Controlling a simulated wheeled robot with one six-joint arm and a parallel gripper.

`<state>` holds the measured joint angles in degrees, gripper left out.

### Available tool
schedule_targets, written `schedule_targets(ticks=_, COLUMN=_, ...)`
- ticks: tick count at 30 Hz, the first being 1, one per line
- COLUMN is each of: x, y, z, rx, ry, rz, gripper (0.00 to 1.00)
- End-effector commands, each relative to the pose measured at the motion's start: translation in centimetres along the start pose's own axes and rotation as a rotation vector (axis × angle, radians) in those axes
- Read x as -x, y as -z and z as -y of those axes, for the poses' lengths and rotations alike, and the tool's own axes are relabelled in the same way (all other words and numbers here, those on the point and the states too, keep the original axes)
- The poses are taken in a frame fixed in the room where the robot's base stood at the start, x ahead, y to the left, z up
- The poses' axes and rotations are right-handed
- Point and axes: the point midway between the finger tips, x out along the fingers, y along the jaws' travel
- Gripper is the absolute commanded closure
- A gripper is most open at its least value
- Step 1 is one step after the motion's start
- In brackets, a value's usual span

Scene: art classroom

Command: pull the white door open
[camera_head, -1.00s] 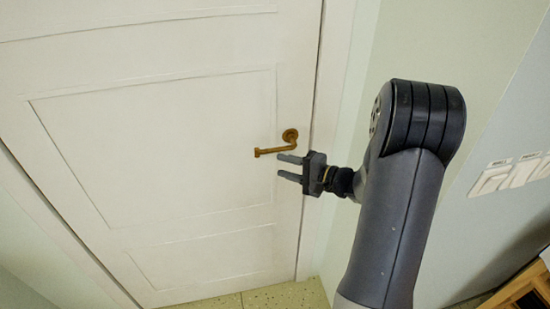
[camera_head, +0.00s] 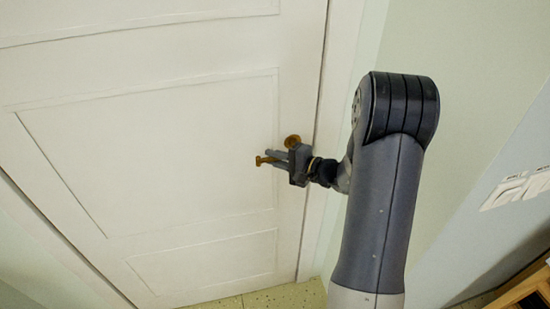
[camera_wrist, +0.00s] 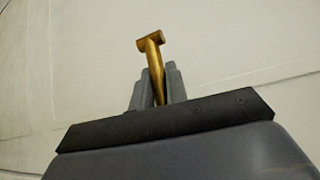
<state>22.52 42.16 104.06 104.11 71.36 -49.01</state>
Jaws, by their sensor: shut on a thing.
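The white door (camera_head: 160,140) fills the left and middle of the head view and looks closed in its frame. Its brass lever handle (camera_head: 264,160) sits near the right edge, with a round rose (camera_head: 292,141) behind it. My gripper (camera_head: 280,160) is at the handle, its two fingers around the lever. In the wrist view the fingers (camera_wrist: 158,88) are shut on the brass lever (camera_wrist: 152,50), whose T-shaped end sticks out past them. The part of the lever between the fingers is partly hidden.
The door frame (camera_head: 335,120) and a pale green wall (camera_head: 470,60) stand to the right. Wooden furniture (camera_head: 520,290) is at the lower right. Speckled floor (camera_head: 285,297) shows below the door.

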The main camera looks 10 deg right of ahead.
Motion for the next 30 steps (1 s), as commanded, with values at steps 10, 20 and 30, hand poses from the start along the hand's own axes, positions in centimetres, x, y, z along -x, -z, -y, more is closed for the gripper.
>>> schedule_targets(ticks=10, x=0.0, y=0.0, z=0.0, rx=0.000, ry=-0.001, rz=0.000, gripper=1.00)
schedule_targets(ticks=20, x=-0.1, y=0.1, z=-0.5, rx=0.022, ry=-0.022, rz=-0.007, gripper=1.00)
schedule_targets(ticks=30, x=-0.2, y=0.4, z=-2.2, rx=0.170, ry=-0.163, rz=-0.049, gripper=1.00)
